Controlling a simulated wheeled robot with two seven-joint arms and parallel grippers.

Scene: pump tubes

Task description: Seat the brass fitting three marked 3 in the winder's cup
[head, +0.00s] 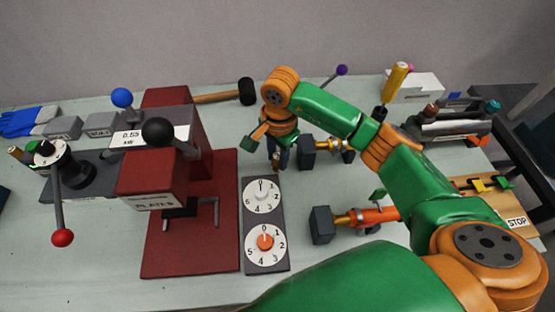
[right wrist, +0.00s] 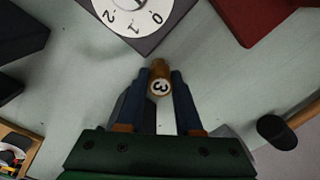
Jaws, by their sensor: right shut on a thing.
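My right gripper (head: 277,162) points down over the table, to the right of the dark red press and above the dial panel's far end. In the right wrist view its two dark fingers (right wrist: 159,88) are shut on the brass fitting three (right wrist: 160,68), whose white end mark reads 3. In the head view the fitting is mostly hidden by the gripper. A black crank device with a red-knobbed lever (head: 62,237) and a round white-marked top (head: 48,153) stands at the left and looks like the winder. I cannot make out its cup clearly. My left gripper is not in view.
The red press (head: 152,185) stands between my gripper and the crank device, with blue and black knobs rising high. The dial panel (head: 264,273) lies beside it. Dark blocks holding brass-ended tubes (head: 372,216) are to the right. A hammer (head: 246,91) lies behind.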

